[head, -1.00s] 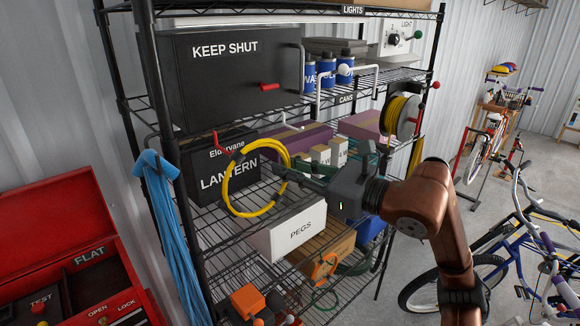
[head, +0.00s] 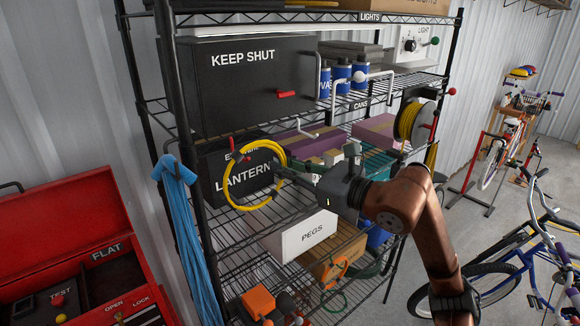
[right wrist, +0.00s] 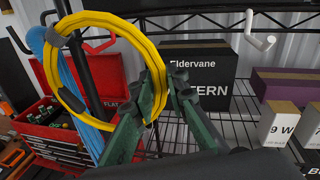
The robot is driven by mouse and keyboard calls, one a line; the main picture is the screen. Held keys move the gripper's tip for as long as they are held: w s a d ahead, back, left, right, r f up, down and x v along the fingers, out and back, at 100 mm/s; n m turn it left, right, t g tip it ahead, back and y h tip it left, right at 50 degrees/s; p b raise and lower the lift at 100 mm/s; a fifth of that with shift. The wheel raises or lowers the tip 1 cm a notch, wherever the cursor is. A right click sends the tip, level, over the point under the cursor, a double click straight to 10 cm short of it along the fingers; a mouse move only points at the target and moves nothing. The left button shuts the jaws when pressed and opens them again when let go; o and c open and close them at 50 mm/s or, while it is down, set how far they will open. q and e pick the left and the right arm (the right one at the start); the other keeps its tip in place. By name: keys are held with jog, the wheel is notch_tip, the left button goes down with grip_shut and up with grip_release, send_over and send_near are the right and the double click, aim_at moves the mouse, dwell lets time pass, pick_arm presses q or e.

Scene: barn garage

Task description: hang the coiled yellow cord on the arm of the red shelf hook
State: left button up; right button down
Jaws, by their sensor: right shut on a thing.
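The coiled yellow cord (head: 282,157) hangs as an upright ring in my right gripper (head: 281,172), which is shut on the ring's right side. It also shows in the right wrist view (right wrist: 153,62), with dark bands on it. The red shelf hook (head: 236,150) is at the ring's upper left in the head view. In the right wrist view the hook (right wrist: 98,47) shows through the ring's opening. I cannot tell whether its arm passes through the ring or stays behind it. My left gripper is not in view.
A black LANTERN box (head: 222,184) stands behind the ring, and a white PEGS box (head: 298,237) is below my right gripper. A blue hanging bundle (head: 178,205) is at the left post. A white hook (right wrist: 262,42) is to the right in the wrist view.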

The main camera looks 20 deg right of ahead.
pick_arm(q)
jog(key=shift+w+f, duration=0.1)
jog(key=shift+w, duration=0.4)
pick_arm(e)
jog(key=shift+w+a+f, duration=0.25)
jog(key=shift+w, duration=0.45)
jog(key=shift+w+a+f, duration=0.3)
jog(key=shift+w, duration=0.4)
jog(key=shift+w+a+f, duration=0.25)
jog(key=shift+w, duration=0.45)
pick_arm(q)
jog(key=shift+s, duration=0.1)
pick_arm(e)
jog(key=c, duration=1.8)
grip_release()
